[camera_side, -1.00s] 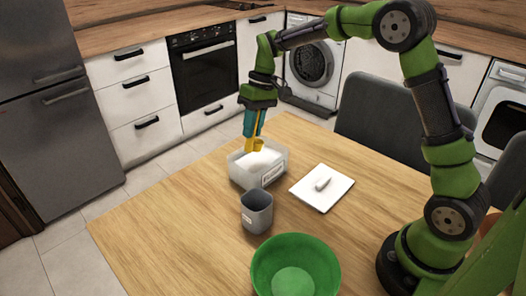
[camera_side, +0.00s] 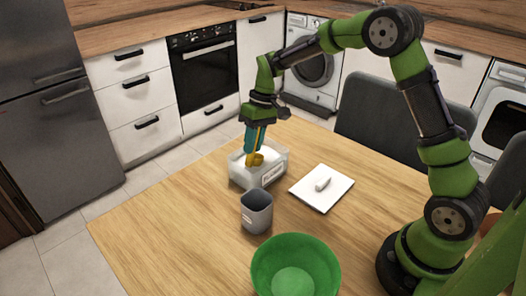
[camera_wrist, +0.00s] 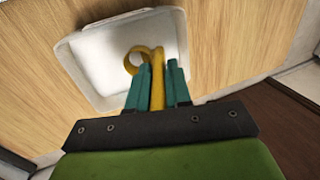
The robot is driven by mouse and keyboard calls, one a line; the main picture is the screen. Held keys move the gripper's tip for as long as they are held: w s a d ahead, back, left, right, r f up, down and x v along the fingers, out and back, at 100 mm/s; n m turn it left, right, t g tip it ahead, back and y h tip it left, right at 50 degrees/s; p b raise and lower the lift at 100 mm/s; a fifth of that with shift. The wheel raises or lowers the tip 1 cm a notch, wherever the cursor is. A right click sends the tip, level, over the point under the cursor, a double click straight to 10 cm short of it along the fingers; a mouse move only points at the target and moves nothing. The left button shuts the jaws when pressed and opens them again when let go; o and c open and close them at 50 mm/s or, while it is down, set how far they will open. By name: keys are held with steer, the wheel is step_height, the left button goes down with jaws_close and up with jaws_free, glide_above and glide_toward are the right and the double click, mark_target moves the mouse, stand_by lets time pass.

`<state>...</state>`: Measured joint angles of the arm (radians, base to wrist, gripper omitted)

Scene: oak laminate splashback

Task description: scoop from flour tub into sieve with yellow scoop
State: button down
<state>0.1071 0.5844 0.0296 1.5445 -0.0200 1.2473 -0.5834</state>
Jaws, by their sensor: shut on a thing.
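My gripper (camera_side: 255,141) is shut on the yellow scoop (camera_side: 256,160), pointing down over the flour tub. The scoop's bowl is low inside the tub, at or in the flour; how deep I cannot tell. In the wrist view the teal fingers (camera_wrist: 158,88) hold the scoop's handle, and the scoop's round bowl (camera_wrist: 134,60) shows over the white flour. The flour tub (camera_side: 266,179) is a clear, labelled box with white flour (camera_side: 238,158) inside. No mesh sieve is plainly seen; a green bowl (camera_side: 294,282) and a grey cup (camera_side: 257,213) stand nearer the camera.
A white board (camera_side: 308,194) with a small pale object (camera_side: 322,184) lies right of the tub. A dark chair (camera_side: 385,125) stands behind the table. The table's left side (camera_side: 160,215) is clear wood.

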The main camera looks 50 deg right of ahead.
mark_target(258, 155)
steer(key=shift+d+f, duration=0.1)
steer(key=shift+f, duration=1.4)
steer(key=shift+d, duration=1.5)
steer(key=h, duration=0.1)
steer(key=a+h, duration=0.1)
steer(key=h, duration=0.1)
steer(key=shift+a+r, duration=0.15)
steer(key=shift+a, duration=0.15)
steer(key=shift+r+h, duration=0.15)
steer(key=shift+h, duration=0.15)
steer(key=shift+a+r, duration=0.25)
steer(key=shift+r, duration=1.1)
steer(key=shift+a+r, duration=0.2)
steer(key=shift+r, duration=1.15)
steer(key=shift+a+r, duration=0.25)
steer(key=shift+r, duration=1.1)
steer(key=shift+a, duration=0.1)
